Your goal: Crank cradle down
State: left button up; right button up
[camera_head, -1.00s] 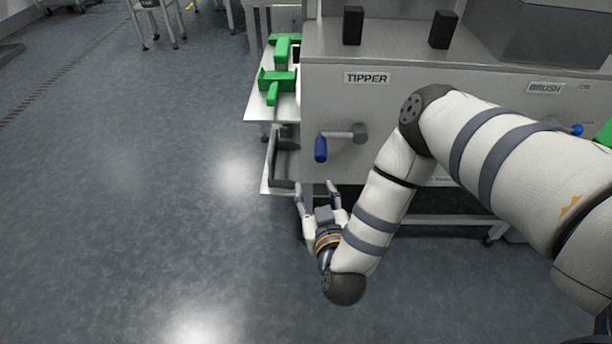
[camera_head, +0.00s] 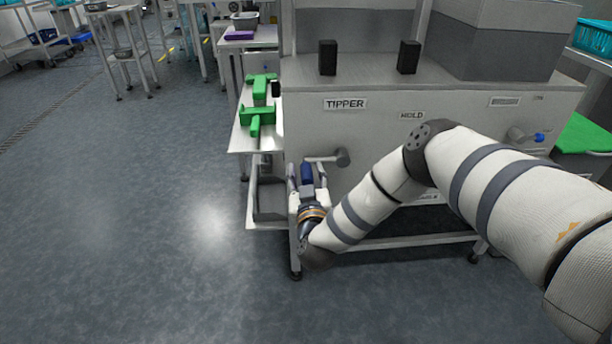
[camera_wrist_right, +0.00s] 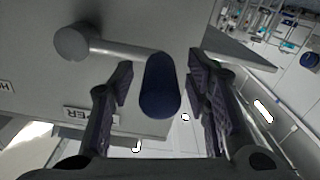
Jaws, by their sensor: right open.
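The tipper crank is on the front of the grey machine under the TIPPER label (camera_head: 345,104). Its metal arm (camera_head: 326,159) runs left from a round hub (camera_head: 343,157) to a blue handle (camera_head: 307,174). My right gripper (camera_head: 306,172) is at the handle with its fingers open on either side. In the right wrist view the blue handle (camera_wrist_right: 160,86) stands between the two open fingers (camera_wrist_right: 158,90), with gaps on both sides. The cradle cannot be told for certain. My left gripper is not in view.
A second crank with a blue knob (camera_head: 539,137) is at the machine's right. Green fixtures (camera_head: 257,116) sit on a white side shelf (camera_head: 240,140) at the left. Two black blocks stand on the machine top (camera_head: 370,72). The floor (camera_head: 130,220) at the left is clear.

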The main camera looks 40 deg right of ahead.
jog(key=shift+w+d, duration=0.1)
grip_shut()
